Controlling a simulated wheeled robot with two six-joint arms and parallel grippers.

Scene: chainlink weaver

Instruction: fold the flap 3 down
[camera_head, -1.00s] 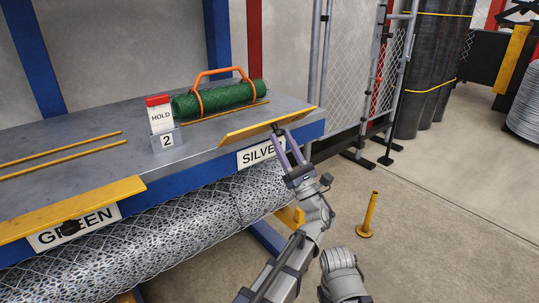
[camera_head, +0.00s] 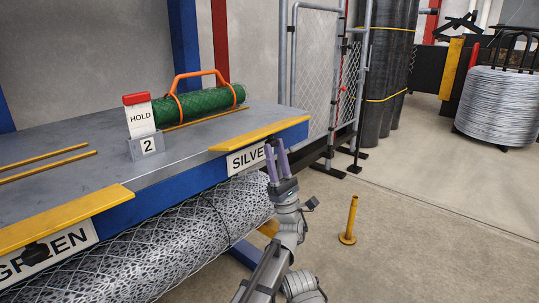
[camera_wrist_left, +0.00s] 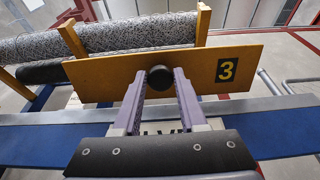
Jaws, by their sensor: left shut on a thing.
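Flap 3 is a yellow-orange board (camera_head: 258,134) lying along the bench edge above the SILVER label (camera_head: 247,158) in the head view. In the head view the fingers hide much of the knob and the end of the label. My right gripper is out of view.
A GREEN-labelled flap (camera_head: 70,217) lies along the nearer bench edge. A HOLD 2 block (camera_head: 146,145) and a green mesh roll (camera_head: 215,102) stand on the bench. A silver mesh roll (camera_head: 200,232) lies below. A yellow post (camera_head: 350,218) stands on open floor.

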